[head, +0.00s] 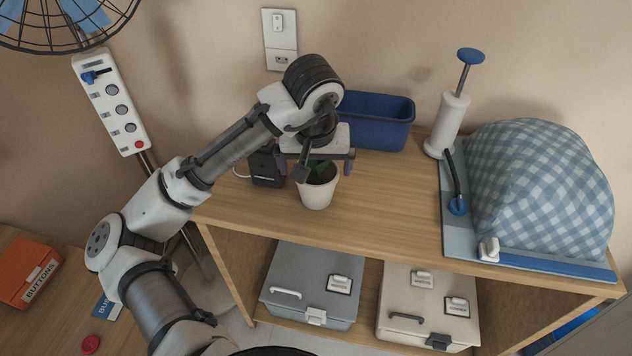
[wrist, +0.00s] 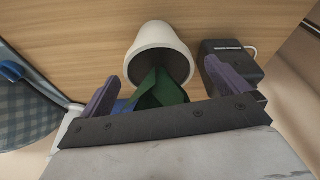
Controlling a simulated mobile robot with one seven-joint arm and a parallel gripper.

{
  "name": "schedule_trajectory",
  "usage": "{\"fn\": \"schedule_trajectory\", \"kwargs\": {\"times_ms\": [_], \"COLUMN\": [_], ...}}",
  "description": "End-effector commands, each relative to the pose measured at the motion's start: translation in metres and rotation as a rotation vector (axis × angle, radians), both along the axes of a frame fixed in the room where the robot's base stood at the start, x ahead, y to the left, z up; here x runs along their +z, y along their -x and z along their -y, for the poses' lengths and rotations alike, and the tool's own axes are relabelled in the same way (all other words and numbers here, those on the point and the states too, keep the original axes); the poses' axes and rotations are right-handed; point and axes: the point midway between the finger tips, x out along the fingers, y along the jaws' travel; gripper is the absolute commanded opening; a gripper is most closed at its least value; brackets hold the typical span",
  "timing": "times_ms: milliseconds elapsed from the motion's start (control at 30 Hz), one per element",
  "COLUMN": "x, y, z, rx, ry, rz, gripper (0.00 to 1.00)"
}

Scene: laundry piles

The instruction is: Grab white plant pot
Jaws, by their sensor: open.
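The white plant pot (head: 318,192) stands upright on the wooden shelf top, near its front left part. Something green (wrist: 163,92) shows in its mouth in the wrist view, where the pot (wrist: 160,40) appears ahead of and between the two purple fingers. My gripper (head: 318,163) is open above the pot in the head view, with its fingers wide apart. In the wrist view my gripper (wrist: 158,80) holds nothing, and I see no finger touching the pot. My wrist hides part of the pot's top in the head view.
A black box (head: 266,168) with a cable stands close left of the pot. A blue bin (head: 378,120) is behind. A white pump (head: 447,122) and a checked cloth heap (head: 540,185) stand right. The shelf top (head: 395,195) is clear right of the pot.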

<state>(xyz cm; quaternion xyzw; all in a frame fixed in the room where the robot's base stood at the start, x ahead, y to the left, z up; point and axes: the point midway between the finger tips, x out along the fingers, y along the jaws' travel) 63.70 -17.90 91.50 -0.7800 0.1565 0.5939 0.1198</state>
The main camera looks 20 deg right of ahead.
Motion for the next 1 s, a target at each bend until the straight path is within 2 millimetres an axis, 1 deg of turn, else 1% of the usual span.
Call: {"fn": "schedule_trajectory", "kwargs": {"times_ms": [167, 400, 500, 600, 767, 867, 1000], "x": [-0.010, -0.043, -0.052, -0.055, -0.055, -0.055, -0.055], "y": [-0.003, -0.013, -0.016, -0.017, -0.017, -0.016, -0.016], "z": [0.001, 0.007, 0.009, 0.009, 0.009, 0.009, 0.009], "rx": [0.000, 0.002, 0.001, -0.001, -0.001, -0.001, -0.001], "ry": [-0.001, 0.000, 0.002, 0.004, 0.005, 0.005, 0.003], "rz": [0.000, 0.000, 0.001, 0.003, 0.003, 0.003, 0.003], "gripper": [1.00, 1.00, 1.00, 1.00, 1.00, 0.88, 0.70]}}
